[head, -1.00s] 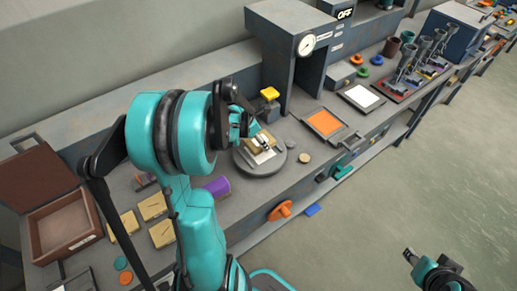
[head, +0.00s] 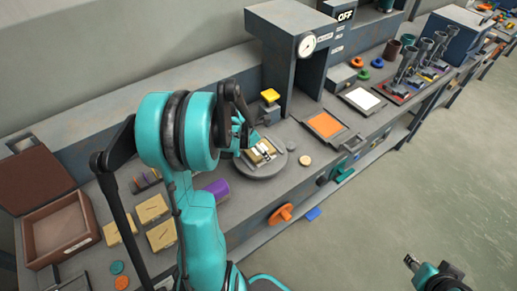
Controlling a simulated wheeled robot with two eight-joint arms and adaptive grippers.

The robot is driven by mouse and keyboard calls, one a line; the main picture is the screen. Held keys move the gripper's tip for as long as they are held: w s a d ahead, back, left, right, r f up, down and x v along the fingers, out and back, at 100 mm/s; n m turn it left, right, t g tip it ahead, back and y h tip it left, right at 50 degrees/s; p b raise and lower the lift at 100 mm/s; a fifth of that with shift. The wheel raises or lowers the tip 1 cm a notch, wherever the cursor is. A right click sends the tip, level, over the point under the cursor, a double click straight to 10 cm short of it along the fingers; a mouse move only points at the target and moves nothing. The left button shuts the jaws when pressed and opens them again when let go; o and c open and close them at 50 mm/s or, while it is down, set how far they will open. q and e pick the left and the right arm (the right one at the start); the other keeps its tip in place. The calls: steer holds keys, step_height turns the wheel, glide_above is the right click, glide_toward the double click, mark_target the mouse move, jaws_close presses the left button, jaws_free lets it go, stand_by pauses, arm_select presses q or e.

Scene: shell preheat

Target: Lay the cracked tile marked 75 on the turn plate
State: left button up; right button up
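The grey round turn plate (head: 262,172) sits on the bench in the middle of the head view. A tan tile (head: 254,158) is at the plate's top, under my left gripper (head: 265,151). The gripper's fingers are at the tile, but I cannot tell whether they grip it or whether it rests fully on the plate. Its number is not readable. Three more tan tiles with dark cracks lie to the left: one tile (head: 151,209), a second (head: 161,237) and a third (head: 119,228). My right gripper (head: 411,260) is over the floor at lower right, its finger gap unclear.
A brown open box (head: 32,262) stands at left. A purple cylinder (head: 218,190) lies left of the plate. A yellow-topped post (head: 270,97) and a grey press with a gauge (head: 275,50) stand behind. An orange-filled tray (head: 326,125) is to the right.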

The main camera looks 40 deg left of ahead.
arm_select(q)
steer(key=shift+r, duration=0.15)
steer(key=p+v, duration=0.4)
steer(key=v, duration=0.8)
steer(key=s+d+r+m+t, duration=0.1)
steer(key=s+d+r+m, duration=0.2)
steer(key=d+m, duration=0.8)
steer(key=s+d+r+m+t+y, duration=0.1)
steer(key=s+d+r+m+t, duration=0.1)
steer(key=d+m, duration=1)
steer(key=shift+s+d+r+m, duration=0.15)
steer(key=shift+s+r+m, duration=0.85)
steer(key=shift+m, duration=3.9)
steer(key=shift+s+f, duration=0.4)
steer(key=shift+f, duration=0.1)
